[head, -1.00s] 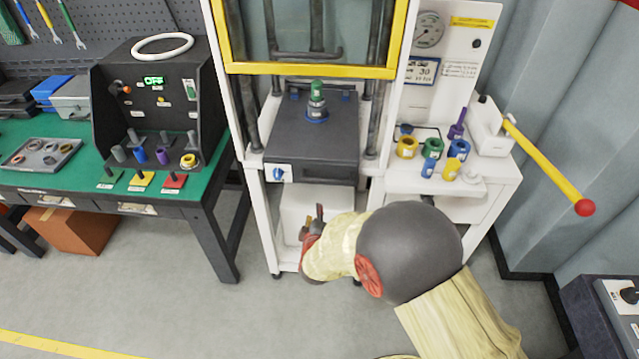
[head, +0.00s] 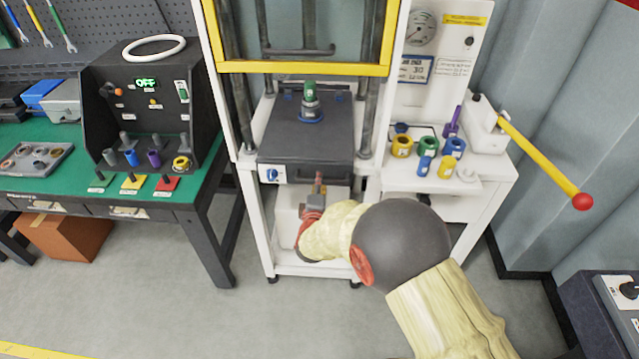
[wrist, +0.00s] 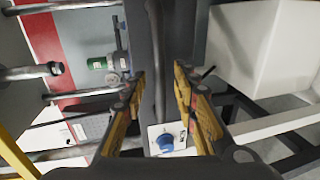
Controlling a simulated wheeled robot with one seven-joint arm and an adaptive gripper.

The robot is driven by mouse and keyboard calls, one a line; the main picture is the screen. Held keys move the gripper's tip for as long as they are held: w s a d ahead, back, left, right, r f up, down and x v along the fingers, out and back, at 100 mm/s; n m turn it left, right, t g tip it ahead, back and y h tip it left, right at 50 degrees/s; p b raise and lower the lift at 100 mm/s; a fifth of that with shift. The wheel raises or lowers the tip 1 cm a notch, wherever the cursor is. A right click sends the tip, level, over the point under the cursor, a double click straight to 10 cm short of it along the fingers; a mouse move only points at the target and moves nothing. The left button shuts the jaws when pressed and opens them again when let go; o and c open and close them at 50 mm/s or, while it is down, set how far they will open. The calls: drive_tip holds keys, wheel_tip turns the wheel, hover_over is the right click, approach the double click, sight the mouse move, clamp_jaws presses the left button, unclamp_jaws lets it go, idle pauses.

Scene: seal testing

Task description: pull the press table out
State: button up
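The press table (head: 285,135) is a dark grey slab inside the white press frame. A green-topped metal fixture (head: 310,100) stands on it, and a blue knob (head: 271,175) on a white plate is at its front left. My gripper (head: 318,183) is just in front of the table's front face, partly hidden by my arm. In the wrist view my gripper (wrist: 158,92) is open. A dark bar (wrist: 156,60), apparently the table's front handle, runs along the gap between the fingers. I cannot tell whether either finger touches it. The blue knob shows beyond the fingers (wrist: 166,142).
The yellow-framed guard (head: 300,68) is above the table. At the right are coloured rings and a yellow lever (head: 540,160) with a red ball. A green-topped bench (head: 200,185) stands left. A white box (head: 290,215) is under the table. The floor in front is open.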

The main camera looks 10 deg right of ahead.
drive_tip(key=shift+x, duration=1)
drive_tip(key=shift+c, duration=0.6)
clamp_jaws()
